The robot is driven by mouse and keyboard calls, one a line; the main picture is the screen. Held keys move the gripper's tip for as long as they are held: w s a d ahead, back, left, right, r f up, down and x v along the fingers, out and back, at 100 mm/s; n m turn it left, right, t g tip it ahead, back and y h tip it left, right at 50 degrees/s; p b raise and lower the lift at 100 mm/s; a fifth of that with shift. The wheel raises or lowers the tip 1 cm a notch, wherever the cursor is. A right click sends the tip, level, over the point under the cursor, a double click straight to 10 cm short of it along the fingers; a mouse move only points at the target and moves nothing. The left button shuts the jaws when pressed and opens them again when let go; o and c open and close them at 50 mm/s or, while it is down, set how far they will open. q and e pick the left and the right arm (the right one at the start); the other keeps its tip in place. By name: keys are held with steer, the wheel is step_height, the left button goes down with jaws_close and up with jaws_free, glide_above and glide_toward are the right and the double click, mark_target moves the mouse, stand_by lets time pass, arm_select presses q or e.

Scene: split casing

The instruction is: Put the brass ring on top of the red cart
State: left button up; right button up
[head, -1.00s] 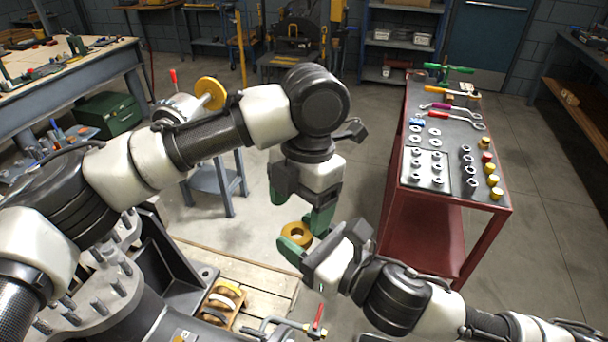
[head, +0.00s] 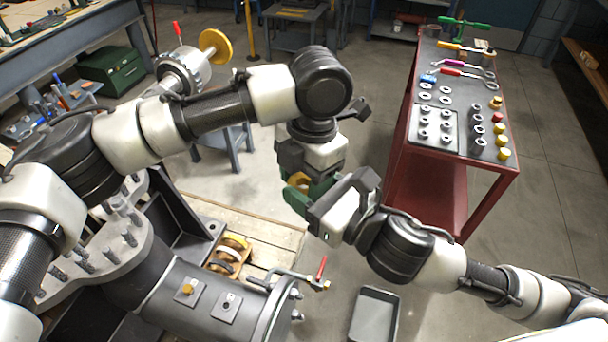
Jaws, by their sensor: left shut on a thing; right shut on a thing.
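The brass ring (head: 299,181) is held in the air in the middle of the head view, left of the red cart (head: 432,190). It is partly hidden by the green fingers. My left gripper (head: 316,186) comes down from above and is shut on the ring. My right gripper (head: 298,195) reaches in from the right and is also shut on it; its fingers overlap the left ones in the picture. The cart stands to the right with a grey top and red frame.
The cart's top carries wrenches (head: 466,73), several metal rings (head: 424,124), dark fittings and yellow-capped parts (head: 503,154). Its near left part is covered with rings. A grey tray (head: 374,317) lies on the floor. A large grey casing (head: 215,300) with a red-handled valve stands at lower left.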

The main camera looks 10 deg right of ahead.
steer(key=o, duration=1.1)
